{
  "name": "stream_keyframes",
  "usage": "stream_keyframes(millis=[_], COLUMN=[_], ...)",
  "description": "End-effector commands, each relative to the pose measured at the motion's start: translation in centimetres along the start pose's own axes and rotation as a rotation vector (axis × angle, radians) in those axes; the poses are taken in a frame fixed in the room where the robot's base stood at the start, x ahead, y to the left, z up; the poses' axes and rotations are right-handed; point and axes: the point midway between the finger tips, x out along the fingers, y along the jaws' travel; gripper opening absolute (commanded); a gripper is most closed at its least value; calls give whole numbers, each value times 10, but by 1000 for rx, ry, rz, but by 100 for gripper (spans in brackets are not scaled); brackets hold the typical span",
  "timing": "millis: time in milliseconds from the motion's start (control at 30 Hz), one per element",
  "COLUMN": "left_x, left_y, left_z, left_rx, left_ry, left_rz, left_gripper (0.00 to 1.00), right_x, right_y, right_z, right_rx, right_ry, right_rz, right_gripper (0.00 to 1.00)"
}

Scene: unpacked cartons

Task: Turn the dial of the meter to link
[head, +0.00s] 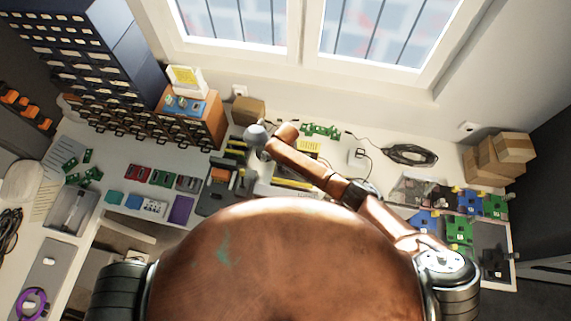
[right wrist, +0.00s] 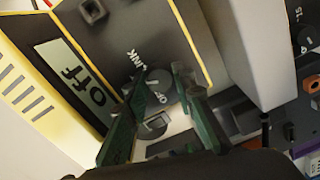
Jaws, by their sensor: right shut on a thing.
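The meter (right wrist: 206,25) fills much of the right wrist view, a dark-faced box with yellow edges. Its pale display (right wrist: 72,82) reads "off". The round dark dial (right wrist: 158,88) sits on its face, with "LINK" printed beside it and "OFF" close to the dial. Which way the dial's mark points is hard to tell. The dark green fingers of my right gripper (right wrist: 155,80) are closed around the dial, one on each side. In the head view my right arm reaches over the bench and hides its gripper and much of the meter. My left gripper is not in view.
A drawer rack (head: 130,115) and an orange box (head: 190,118) stand at the back left. Boards lie at the right of the bench (head: 330,155), near stacked cartons (head: 505,150). A white block (right wrist: 258,50) stands close beside the meter.

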Motion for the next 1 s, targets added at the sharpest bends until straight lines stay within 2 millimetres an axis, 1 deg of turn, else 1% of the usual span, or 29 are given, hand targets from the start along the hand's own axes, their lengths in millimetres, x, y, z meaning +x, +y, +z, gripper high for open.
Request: stream_keyframes(millis=[33, 100, 500, 733, 1000], left_x=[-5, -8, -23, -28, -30], left_y=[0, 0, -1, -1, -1], left_z=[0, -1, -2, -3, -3], left_rx=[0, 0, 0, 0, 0], left_ry=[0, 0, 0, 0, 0], left_rz=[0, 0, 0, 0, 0], left_gripper=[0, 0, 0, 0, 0], right_x=[-2, -2, -1, 0, 0], right_y=[0, -1, 0, 0, 0], right_z=[0, 0, 0, 0, 0], right_rx=[47, 112, 456, 585, 656], right_ry=[-2, -1, -2, -1, -1], right_rz=[-1, -2, -1, -1, 0], right_gripper=[0, 0, 0, 0, 0])
